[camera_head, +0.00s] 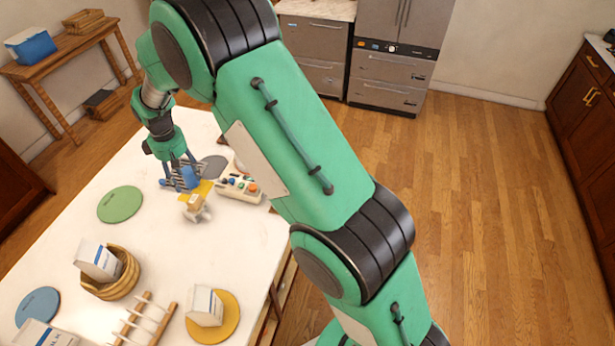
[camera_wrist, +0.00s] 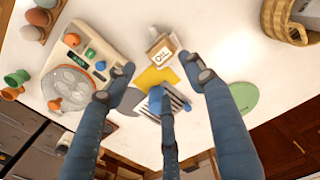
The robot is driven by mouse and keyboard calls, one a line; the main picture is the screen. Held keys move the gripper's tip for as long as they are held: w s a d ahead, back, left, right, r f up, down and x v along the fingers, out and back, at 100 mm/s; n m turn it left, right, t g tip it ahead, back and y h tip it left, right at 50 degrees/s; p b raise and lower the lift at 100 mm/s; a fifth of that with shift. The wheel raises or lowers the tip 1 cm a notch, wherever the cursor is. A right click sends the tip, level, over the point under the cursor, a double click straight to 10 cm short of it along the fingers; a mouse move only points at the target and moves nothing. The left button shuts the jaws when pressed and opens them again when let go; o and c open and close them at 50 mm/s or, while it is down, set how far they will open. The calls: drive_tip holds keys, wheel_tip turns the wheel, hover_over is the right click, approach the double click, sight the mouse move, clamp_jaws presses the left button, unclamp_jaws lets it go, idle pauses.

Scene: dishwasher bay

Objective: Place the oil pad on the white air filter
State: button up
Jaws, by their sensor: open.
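A small tan and white block with a label that seems to read "OIL" (camera_wrist: 163,54) lies on the white table; it also shows in the head view (camera_head: 195,207). It looks like the oil pad. A flat yellow piece (camera_wrist: 152,78) lies beside it. A pleated, dark-and-white striped piece (camera_wrist: 178,101), likely the air filter, lies beyond the yellow piece, partly hidden by a finger. My gripper (camera_head: 182,184) has its blue fingers spread over these things; in the wrist view my gripper (camera_wrist: 160,77) is open, with nothing held between the fingers.
A device with coloured knobs (camera_head: 239,188) stands close by on the right. A grey disc (camera_head: 214,166) and a green disc (camera_head: 120,204) lie near. A basket with a carton (camera_head: 123,280), a rack (camera_head: 147,318) and a yellow disc (camera_head: 230,326) stand nearer.

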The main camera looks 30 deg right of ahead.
drive_tip(key=s+d+r+m+t, duration=0.1)
drive_tip(key=s+d+r, duration=0.4)
drive_tip(key=r, duration=0.3)
drive_tip(key=s+d+r+m+t, duration=0.1)
drive_tip(key=s+d+r+m, duration=0.1)
drive_tip(key=s+d+r, duration=0.45)
drive_tip(key=s+d+r+m, duration=0.1)
drive_tip(key=s+d+r, duration=0.25)
drive_tip(key=r, duration=0.65)
drive_tip(key=s+d+r+m+t, duration=0.1)
drive_tip(key=s+d+r, duration=0.1)
drive_tip(key=s, duration=0.7)
drive_tip(key=s+d+r+m+t, duration=0.1)
drive_tip(key=s+d, duration=0.3)
drive_tip(key=s, duration=0.6)
drive_tip(key=s+d+r+m+t, duration=0.1)
drive_tip(key=s+d+r+m, duration=0.1)
drive_tip(key=s, duration=0.7)
drive_tip(key=shift+s+d+r+m, duration=0.25)
drive_tip(key=shift+d+m, duration=0.25)
drive_tip(key=shift+d, duration=0.45)
wheel_tip(320, 180, down, 15)
drive_tip(key=b, duration=1.5)
drive_tip(key=shift+r, duration=0.15)
